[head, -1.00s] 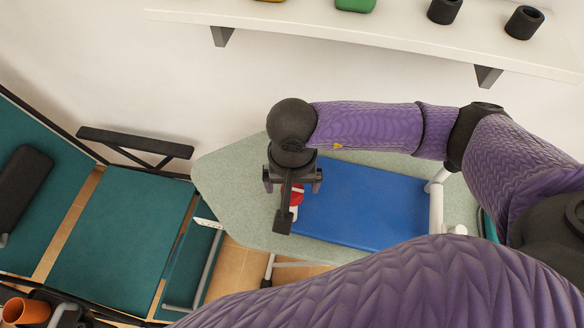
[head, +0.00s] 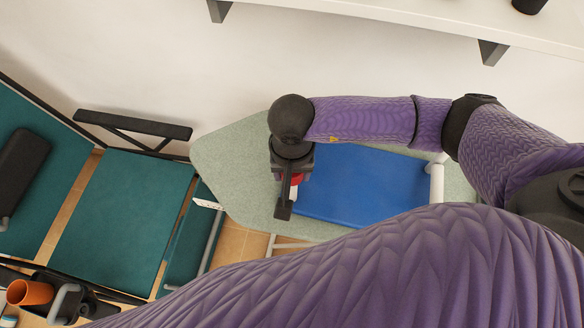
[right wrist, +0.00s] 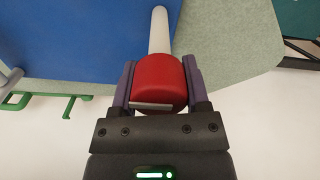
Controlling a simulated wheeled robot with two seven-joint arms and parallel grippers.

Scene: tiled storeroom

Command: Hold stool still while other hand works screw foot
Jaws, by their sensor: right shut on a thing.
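The stool shows as a blue panel (head: 365,195) with white tube legs, lying on a speckled grey-green table top (head: 235,165). A red screw foot (right wrist: 158,82) sits on the end of a white leg (right wrist: 159,32) in the right wrist view. My right gripper (right wrist: 158,88) is shut on the red foot, one finger on each side of it. In the head view the right gripper (head: 291,182) hides most of the foot at the stool's left edge. Another white leg (head: 437,182) shows at the stool's right end. My left gripper is not in view.
A teal padded chair or bench (head: 120,220) stands left of the table. An orange cup (head: 30,292) is at the lower left. A white wall shelf (head: 400,25) runs above the table. A green bracket-like part (right wrist: 45,100) shows in the right wrist view.

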